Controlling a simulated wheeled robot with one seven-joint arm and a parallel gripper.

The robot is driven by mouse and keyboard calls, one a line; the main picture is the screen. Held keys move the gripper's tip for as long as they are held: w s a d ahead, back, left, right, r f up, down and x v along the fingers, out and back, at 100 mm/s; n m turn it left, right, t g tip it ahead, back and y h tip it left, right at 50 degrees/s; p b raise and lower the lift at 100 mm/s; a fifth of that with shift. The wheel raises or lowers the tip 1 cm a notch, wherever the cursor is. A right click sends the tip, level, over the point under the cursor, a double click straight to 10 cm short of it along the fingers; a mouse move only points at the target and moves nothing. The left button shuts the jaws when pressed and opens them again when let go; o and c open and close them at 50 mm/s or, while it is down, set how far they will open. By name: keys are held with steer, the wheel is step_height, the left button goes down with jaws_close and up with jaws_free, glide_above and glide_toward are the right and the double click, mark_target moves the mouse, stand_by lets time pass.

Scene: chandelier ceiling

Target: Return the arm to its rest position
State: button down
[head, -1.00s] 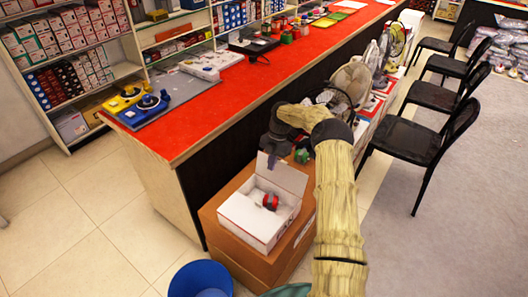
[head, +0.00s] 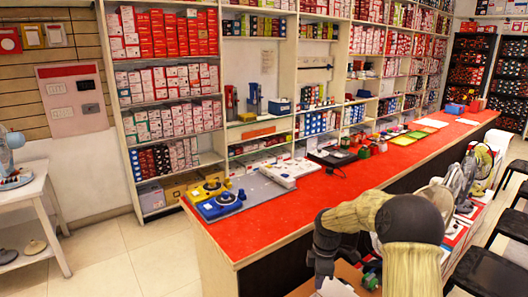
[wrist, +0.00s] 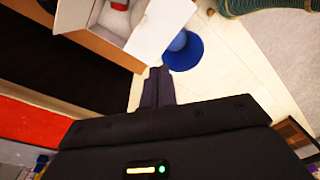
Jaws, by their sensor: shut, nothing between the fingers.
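My arm (head: 410,225), in a straw-coloured sleeve, rises at the lower right of the head view and bends over at a dark joint. Its dark wrist end (head: 330,245) points down in front of the red counter's side. The fingertips are hard to make out there. In the wrist view my gripper (wrist: 158,88) shows two dark fingers together, with nothing between them. They point over the pale floor, below an open white box (wrist: 160,30) and a blue bucket (wrist: 183,50). A red item (wrist: 118,4) lies in the box, partly cut off.
The long red counter (head: 285,215) runs from the front to the far right, with blue and yellow devices (head: 215,200) on it. Fans (head: 465,180) and black chairs (head: 485,272) stand along its right side. Stocked shelves line the back. Tiled floor (head: 140,255) is clear at left.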

steer(key=s+r+m+t+p, duration=0.1)
steer(key=s+r+m, duration=0.3)
steer(key=s, duration=0.4)
steer(key=s+r+m+t+p, duration=0.1)
steer(key=s+r+m+p, duration=0.1)
steer(key=s+r+m, duration=0.2)
steer(key=s+r+m+t+p, duration=0.1)
steer(key=s+r+m, duration=0.3)
steer(key=s+m, duration=0.5)
steer(key=s+a, duration=0.1)
steer(key=s, duration=0.1)
steer(key=shift+s+r+h+p, duration=0.3)
steer(key=shift+s+r+p, duration=0.05)
steer(key=shift+s+p, duration=0.05)
